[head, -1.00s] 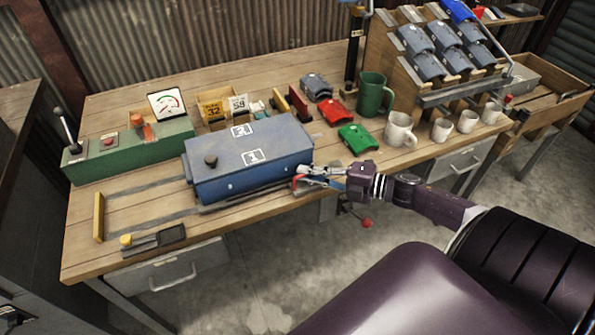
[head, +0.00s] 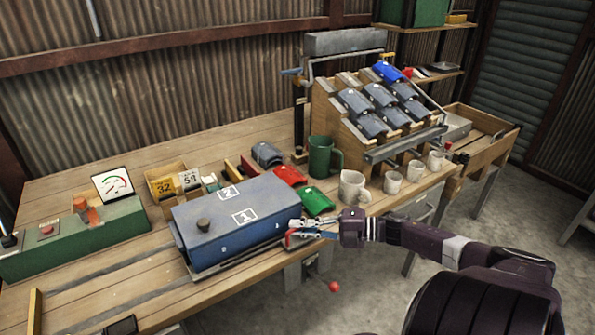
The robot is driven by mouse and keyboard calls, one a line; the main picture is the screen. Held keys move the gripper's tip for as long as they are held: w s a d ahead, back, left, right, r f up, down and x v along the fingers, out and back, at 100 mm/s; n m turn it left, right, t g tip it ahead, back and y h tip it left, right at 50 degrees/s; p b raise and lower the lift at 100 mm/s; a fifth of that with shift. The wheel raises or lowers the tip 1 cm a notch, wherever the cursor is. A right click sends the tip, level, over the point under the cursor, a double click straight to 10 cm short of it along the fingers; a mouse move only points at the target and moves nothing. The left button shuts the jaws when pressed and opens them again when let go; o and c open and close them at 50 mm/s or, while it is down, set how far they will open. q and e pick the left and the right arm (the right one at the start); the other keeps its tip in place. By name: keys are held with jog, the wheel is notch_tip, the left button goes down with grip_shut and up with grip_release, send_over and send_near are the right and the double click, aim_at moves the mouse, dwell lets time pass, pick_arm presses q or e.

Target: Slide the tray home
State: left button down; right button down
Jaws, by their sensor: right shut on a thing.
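The tray appears to be the long blue box (head: 232,226) marked 1 and 2, with a dark knob on its lid. It sits on the rails (head: 120,290) on the workbench, well right of the yellow stop (head: 35,310). My right gripper (head: 298,234) is shut at the right end of the blue box, at a red-edged part that looks like a handle. The fingers hide much of that part. My left gripper is not in view.
Green (head: 317,202) and red (head: 290,175) pieces lie close behind the box's right end. A green mug (head: 322,157) and several pale cups (head: 353,187) stand further right, before a sloped rack (head: 330,110).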

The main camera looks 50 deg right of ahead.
jog(key=shift+d, duration=0.2)
jog(key=c, duration=2.1)
grip_release()
jog(key=shift+s+d, duration=0.1)
jog(key=shift+d, duration=0.05)
jog(key=shift+s, duration=0.25)
jog(key=v, duration=1.1)
jog(key=shift+s+d, duration=0.2)
jog(key=shift+d, duration=0.05)
